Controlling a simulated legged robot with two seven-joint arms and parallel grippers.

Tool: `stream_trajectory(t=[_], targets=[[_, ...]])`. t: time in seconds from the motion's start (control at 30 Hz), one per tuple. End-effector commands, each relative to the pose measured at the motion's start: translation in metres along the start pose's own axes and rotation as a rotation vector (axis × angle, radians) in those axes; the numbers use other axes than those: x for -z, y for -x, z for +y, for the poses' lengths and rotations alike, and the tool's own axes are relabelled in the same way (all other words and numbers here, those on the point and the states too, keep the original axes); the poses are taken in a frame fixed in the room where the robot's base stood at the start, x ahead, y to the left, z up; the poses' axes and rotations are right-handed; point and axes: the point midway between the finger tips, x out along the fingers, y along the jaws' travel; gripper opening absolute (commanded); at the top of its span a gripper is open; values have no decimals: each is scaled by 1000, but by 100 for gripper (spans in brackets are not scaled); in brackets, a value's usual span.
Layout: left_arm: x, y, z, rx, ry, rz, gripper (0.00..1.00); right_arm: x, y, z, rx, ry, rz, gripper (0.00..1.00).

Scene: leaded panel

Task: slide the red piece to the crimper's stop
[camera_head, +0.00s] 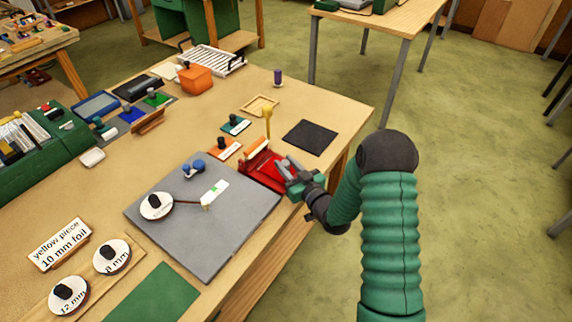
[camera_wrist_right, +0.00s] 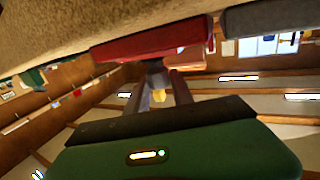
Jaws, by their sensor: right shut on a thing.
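The crimper (camera_head: 257,155) is a red tool with a yellow-knobbed lever standing up, at the right edge of the bench beside the grey board. The bright red piece (camera_head: 271,172) lies at the crimper's near right side; its outline merges with the red tool, and I cannot make out the stop. My right gripper (camera_head: 291,174) is shut on the red piece's outer end at the bench edge. In the right wrist view a red body (camera_wrist_right: 155,42) spans above the fingers (camera_wrist_right: 165,85); the grip itself is hard to see. My left gripper is not in view.
A grey board (camera_head: 215,235) with a round knobbed weight (camera_head: 156,206) lies left of the crimper. A dark mat (camera_head: 310,137) lies behind my right gripper. Open floor lies right of the bench.

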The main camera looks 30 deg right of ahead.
Motion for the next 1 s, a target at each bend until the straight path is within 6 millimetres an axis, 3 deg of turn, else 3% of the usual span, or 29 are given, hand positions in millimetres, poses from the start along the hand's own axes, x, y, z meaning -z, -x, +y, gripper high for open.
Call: stream_trajectory(t=[1.0], targets=[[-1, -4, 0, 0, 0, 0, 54, -2, -10, -4, 1, 1, 1, 0]])
